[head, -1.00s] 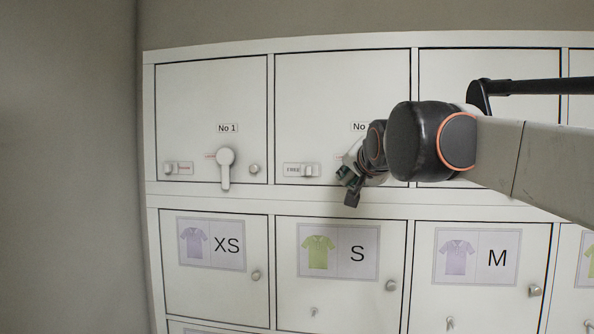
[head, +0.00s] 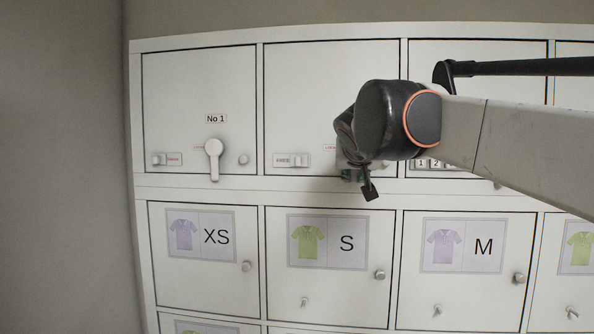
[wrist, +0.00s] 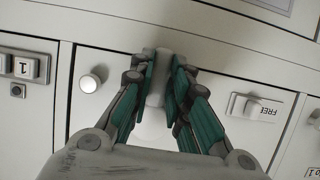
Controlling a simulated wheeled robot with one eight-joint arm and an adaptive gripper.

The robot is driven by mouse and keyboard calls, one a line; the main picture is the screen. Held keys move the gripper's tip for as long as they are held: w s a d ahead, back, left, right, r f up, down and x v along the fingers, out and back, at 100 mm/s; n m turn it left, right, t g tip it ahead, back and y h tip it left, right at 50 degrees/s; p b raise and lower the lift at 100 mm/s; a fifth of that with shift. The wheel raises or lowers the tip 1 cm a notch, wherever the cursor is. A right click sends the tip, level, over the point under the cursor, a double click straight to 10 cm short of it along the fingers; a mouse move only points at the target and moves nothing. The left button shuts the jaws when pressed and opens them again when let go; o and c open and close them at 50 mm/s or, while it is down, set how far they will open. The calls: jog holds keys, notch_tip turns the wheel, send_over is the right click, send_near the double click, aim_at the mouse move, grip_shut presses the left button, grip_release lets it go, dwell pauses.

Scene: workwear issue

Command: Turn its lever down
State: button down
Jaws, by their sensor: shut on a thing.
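The lever (wrist: 159,80) is a pale handle with a rounded end on a white locker door. In the wrist view it stands between the green pads of my gripper (wrist: 158,72), which is shut on it. The wrist picture is upside down against the door, and the handle points from its round hub (wrist: 153,133) toward the door's lower edge, so it hangs about straight down. In the head view my arm hides the lever and most of the gripper; only a small part of the gripper (head: 366,182) shows below the arm.
Locker No 1 (head: 192,100) has its own lever (head: 214,158), pointing down. On my door are a round knob (wrist: 90,80) and a slider with a FREE label (wrist: 262,106). A button keypad (wrist: 24,66) is on the neighbouring door. Lockers with shirt placards (head: 327,240) are below.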

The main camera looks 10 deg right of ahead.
dwell(0.5)
jog(key=c, duration=1.5)
grip_release()
jog(key=shift+s, duration=0.1)
jog(key=v, duration=1.1)
jog(key=shift+s+a+r, duration=0.1)
jog(key=shift+s+r, duration=0.05)
jog(key=shift+s, duration=0.25)
jog(key=s+f+n+g+y+b, duration=0.1)
jog(key=s+f+b, duration=0.6)
jog(key=f, duration=1.9)
jog(key=s+a+f+n+g+y+b, duration=0.1)
jog(key=s+f+g+b, duration=0.2)
jog(key=f+b, duration=1.4)
jog(key=s+a+f+n+g+y+b, duration=0.1)
jog(key=s+f+b, duration=1)
jog(key=f, duration=2.4)
jog(key=shift+f+n+g+y+b, duration=0.3)
jog(key=shift+f+g+y+b, duration=0.1)
jog(key=shift+y+b, duration=0.15)
